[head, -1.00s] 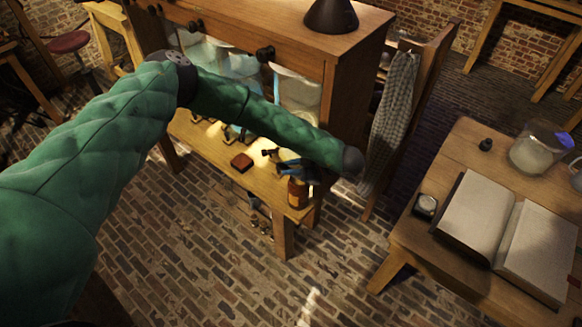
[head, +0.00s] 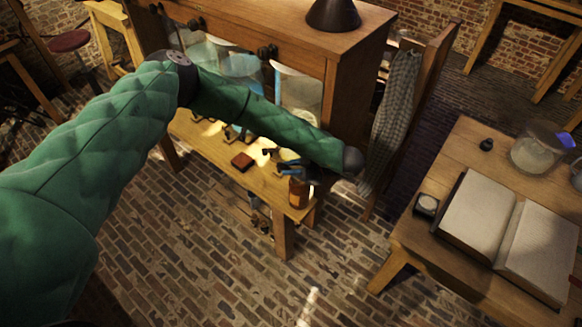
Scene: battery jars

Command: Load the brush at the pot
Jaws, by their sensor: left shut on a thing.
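My left arm comes in from the left in a green quilted sleeve and bends down to the right. My left gripper (head: 314,175), small and dark, is at the bench's right end, just above and beside an amber-brown pot (head: 298,194). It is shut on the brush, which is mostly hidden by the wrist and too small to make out. I cannot tell whether the bristles are inside the pot or above it. My right gripper is not in view.
The low bench (head: 250,182) also holds a small red-brown block (head: 242,161) and blue-handled tools (head: 289,166). A wooden cabinet (head: 352,75) with glass jars stands behind. A checked cloth (head: 394,110) hangs at right. A table with an open book (head: 510,235) is further right.

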